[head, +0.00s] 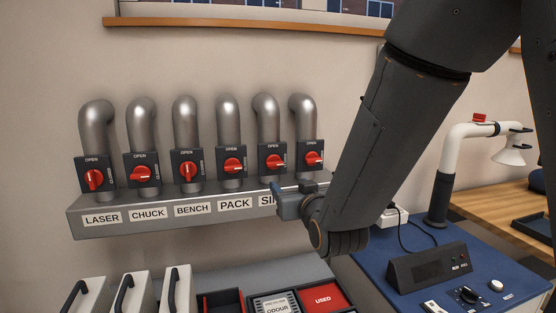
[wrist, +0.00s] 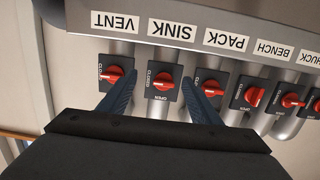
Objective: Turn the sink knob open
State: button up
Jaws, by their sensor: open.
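The sink knob is a red handle (head: 272,161) on a dark square plate, fifth from the left in the row. Its handle lies roughly horizontal, with OPEN printed above it. In the wrist view, which is upside down, the sink knob (wrist: 163,82) sits by the SINK label (wrist: 173,32). My gripper (head: 284,192) is in front of the shelf, below the knob, and hides part of the SINK label. In the wrist view its two blue fingers are open and appear either side of the knob (wrist: 161,78). I cannot tell the remaining depth gap.
The pack knob (head: 234,164) and vent knob (head: 314,158) flank it closely. Grey pipes rise behind the plates from a labelled shelf (head: 150,228). Below are dark bins with a red USED lid (head: 322,298) and white handled boxes. A blue bench with a control box (head: 428,266) stands right.

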aim_at(276, 163)
jog(key=shift+t+y, duration=0.4)
jog(key=shift+t, duration=0.3)
jog(key=w+a+r, duration=0.1)
jog(key=w, duration=0.1)
jog(key=w+a+r+p, duration=0.1)
jog(key=w, duration=0.2)
jog(key=w+a+r+p, duration=0.1)
jog(key=w, duration=0.1)
jog(key=shift+w+a, duration=0.2)
jog(key=shift+w, duration=0.05)
jog(key=c, duration=1)
